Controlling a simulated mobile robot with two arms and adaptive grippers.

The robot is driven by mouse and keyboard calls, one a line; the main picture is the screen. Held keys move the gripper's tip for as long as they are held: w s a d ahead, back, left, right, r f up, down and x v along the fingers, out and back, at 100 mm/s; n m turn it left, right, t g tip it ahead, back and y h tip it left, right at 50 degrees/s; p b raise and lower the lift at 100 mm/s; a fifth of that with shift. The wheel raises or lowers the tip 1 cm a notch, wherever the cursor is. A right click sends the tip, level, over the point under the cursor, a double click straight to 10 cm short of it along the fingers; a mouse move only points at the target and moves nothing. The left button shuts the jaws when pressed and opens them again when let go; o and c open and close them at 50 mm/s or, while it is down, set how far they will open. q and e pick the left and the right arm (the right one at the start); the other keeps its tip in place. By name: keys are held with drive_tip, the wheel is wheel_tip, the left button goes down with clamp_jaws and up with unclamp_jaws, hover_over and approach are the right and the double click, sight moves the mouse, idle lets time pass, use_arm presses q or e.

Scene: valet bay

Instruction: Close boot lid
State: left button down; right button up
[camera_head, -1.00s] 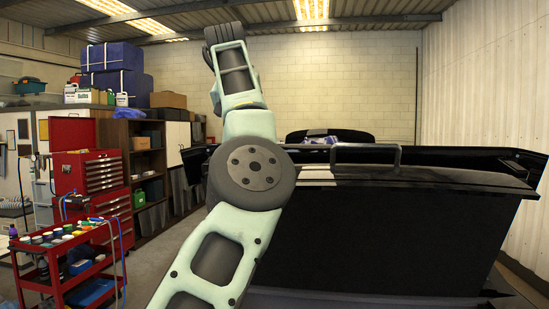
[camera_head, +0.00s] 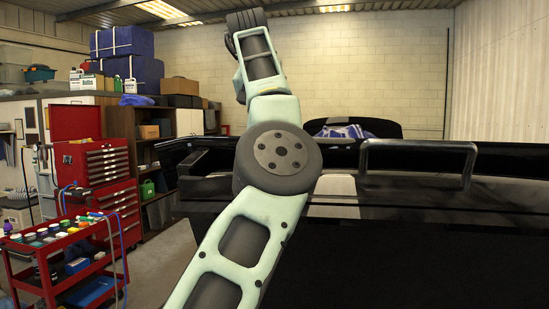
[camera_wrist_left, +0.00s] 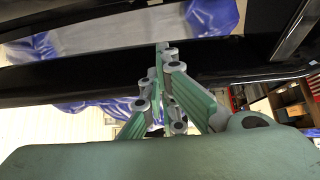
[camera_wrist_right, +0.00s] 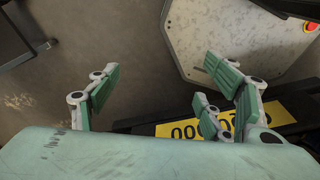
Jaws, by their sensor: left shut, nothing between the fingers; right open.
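The rear of a black car fills the right of the head view, with the broad black boot lid (camera_head: 440,190) facing me. How far the lid is tilted open is hard to tell. My left gripper (camera_wrist_left: 166,52) is shut and empty in the left wrist view, its tips at a black edge (camera_wrist_left: 110,72); contact is unclear. My right gripper (camera_wrist_right: 163,72) is open and empty, low down by a yellow number plate (camera_wrist_right: 180,130). Neither gripper's fingers show in the head view; an arm of mine hides part of the lid.
A red tool trolley (camera_head: 62,240) and a red tool cabinet (camera_head: 105,165) stand at the left. Blue wrapped material (camera_head: 345,131) shows beyond the handle. A grey base (camera_wrist_right: 235,35) stands near the right gripper. Floor is clear between trolley and car.

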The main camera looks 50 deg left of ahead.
use_arm(q)
drive_tip(key=f, duration=0.2)
drive_tip(key=w+a+f+p, duration=0.1)
drive_tip(key=f, duration=0.2)
drive_tip(key=w+f+p, duration=0.1)
drive_tip(key=f, duration=0.2)
drive_tip(key=shift+a, duration=0.2)
drive_tip(key=shift+s+d+f, duration=0.1)
drive_tip(key=shift+s+d, duration=0.05)
drive_tip(key=shift+s, duration=0.1)
drive_tip(key=shift+f, duration=0.1)
drive_tip(key=shift+w+f, duration=0.1)
drive_tip(key=shift+f, duration=0.05)
use_arm(e)
drive_tip(key=shift+s+d+r, duration=0.1)
drive_tip(key=shift+s+r, duration=0.2)
drive_tip(key=shift+r, duration=0.3)
drive_tip(key=shift+s+r, duration=0.3)
drive_tip(key=shift+r, duration=0.3)
drive_tip(key=shift+w, duration=0.15)
